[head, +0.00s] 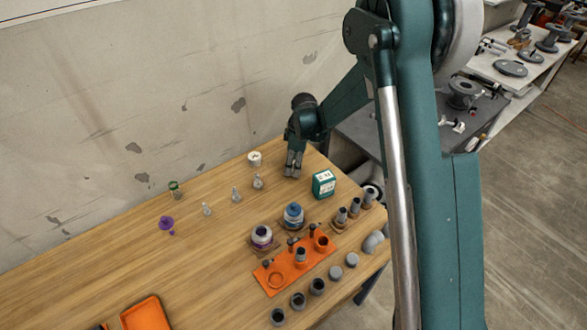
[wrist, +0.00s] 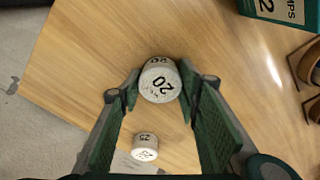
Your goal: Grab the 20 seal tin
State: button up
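The 20 seal tin (wrist: 159,83) is a small whitish cylinder with "20" on its top and side. My gripper also shows in the head view (head: 293,168), fingers pointing down at the far right of the table. The tin is hidden by the fingers there. I cannot tell whether it is clear of the tabletop.
Another white tin, marked what looks like 25 (wrist: 145,148), stands apart; it appears left of my gripper in the head view (head: 254,158). A green clamps box (head: 324,184) stands at near right. An orange tray (head: 270,280) and several pipe pieces lie nearer. The left tabletop is mostly clear.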

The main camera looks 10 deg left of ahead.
jog(key=shift+c, duration=0.2)
jog(key=shift+r+p, duration=0.6)
jog(key=shift+r, duration=4.4)
